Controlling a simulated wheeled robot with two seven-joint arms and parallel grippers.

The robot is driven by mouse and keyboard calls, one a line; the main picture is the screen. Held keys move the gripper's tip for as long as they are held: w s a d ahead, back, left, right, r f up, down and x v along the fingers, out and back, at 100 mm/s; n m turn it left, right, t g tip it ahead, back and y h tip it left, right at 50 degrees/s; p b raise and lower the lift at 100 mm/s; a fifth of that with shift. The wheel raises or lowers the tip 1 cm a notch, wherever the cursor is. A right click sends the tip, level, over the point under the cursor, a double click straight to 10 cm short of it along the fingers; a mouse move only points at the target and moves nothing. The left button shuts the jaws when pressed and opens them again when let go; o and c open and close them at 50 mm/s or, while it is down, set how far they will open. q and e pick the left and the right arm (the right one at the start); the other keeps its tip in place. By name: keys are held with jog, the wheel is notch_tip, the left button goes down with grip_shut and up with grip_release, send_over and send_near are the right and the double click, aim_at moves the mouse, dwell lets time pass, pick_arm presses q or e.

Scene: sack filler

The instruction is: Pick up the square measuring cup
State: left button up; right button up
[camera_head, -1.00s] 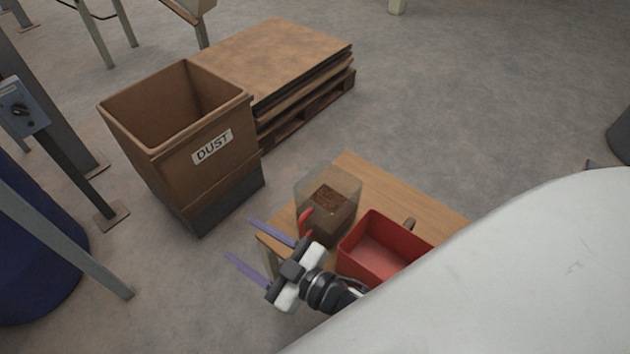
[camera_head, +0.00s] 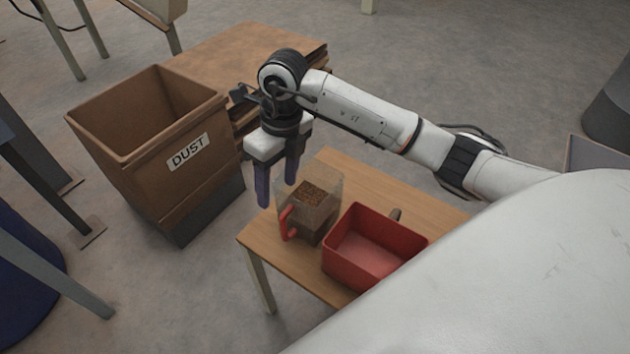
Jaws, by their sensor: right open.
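The square measuring cup (camera_head: 312,222) is a clear, square-sided cup with a red handle on its near left side and brown grainy material inside. It stands upright on the wooden table (camera_head: 262,238), near the table's left end. My right gripper (camera_head: 277,190) is open and empty. Its two purple fingers point down, above and to the left of the cup, and appear apart from it. My left gripper is not in view.
A red open box (camera_head: 368,252) with a dark handle-like piece behind it stands right beside the cup. A brown bin labelled DUST (camera_head: 165,165) stands left of the table. Stacked boards (camera_head: 235,55) lie behind it.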

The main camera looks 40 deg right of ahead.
aim_at(290, 209)
jog(key=shift+h, duration=0.7)
jog(key=f, duration=0.2)
jog(key=s+f, duration=0.1)
jog(key=f, duration=0.1)
jog(key=d+f, duration=0.1)
jog(key=f, duration=0.2)
jog(key=shift+s+d, duration=0.1)
jog(key=shift+s, duration=0.25)
jog(key=shift+w+f+p, duration=0.15)
jog(key=shift+f+p, duration=0.25)
jog(key=shift+f, duration=2.5)
grip_shut()
jog(key=shift+r, duration=0.1)
